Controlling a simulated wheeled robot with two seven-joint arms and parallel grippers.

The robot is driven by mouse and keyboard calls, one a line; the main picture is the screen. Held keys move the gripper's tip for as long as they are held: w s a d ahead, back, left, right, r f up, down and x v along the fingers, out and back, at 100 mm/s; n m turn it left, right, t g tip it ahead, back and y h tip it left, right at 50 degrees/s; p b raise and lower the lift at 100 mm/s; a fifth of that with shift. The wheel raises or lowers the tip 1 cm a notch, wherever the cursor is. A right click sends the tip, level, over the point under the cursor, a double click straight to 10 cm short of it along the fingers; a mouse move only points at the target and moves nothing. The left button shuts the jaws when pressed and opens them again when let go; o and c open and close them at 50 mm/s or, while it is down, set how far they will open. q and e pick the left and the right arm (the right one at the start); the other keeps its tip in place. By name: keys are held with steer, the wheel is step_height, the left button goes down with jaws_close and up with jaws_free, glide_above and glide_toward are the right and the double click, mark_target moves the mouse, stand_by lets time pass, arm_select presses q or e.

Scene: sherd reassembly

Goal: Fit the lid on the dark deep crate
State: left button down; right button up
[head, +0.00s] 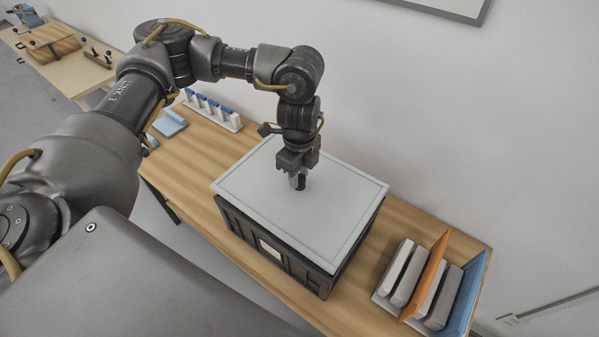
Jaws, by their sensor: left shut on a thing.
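The dark deep crate (288,262) stands on the wooden table, with a pale label on its front wall. The light grey lid (258,205) lies over the crate's top and covers its opening. Its near edge looks roughly in line with the crate's rim; I cannot tell whether it is fully seated. My left gripper (298,183) points down at the middle of the lid and is shut on it, likely at a handle that the fingers hide. My right gripper is not in view.
A rack of upright grey, orange and blue pieces (430,284) stands right of the crate on the table (385,222). A white rack with blue-topped items (212,110) and a blue item (170,123) are at the far left. A wall runs behind.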

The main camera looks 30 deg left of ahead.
arm_select(q)
steer(key=shift+f, duration=0.3)
steer(key=shift+f+b, duration=0.55)
steer(key=shift+f, duration=0.35)
steer(key=shift+f, duration=0.15)
stand_by(0.6)
steer(key=shift+f+b, duration=0.2)
steer(key=shift+b, duration=0.15)
steer(key=shift+f, duration=0.4)
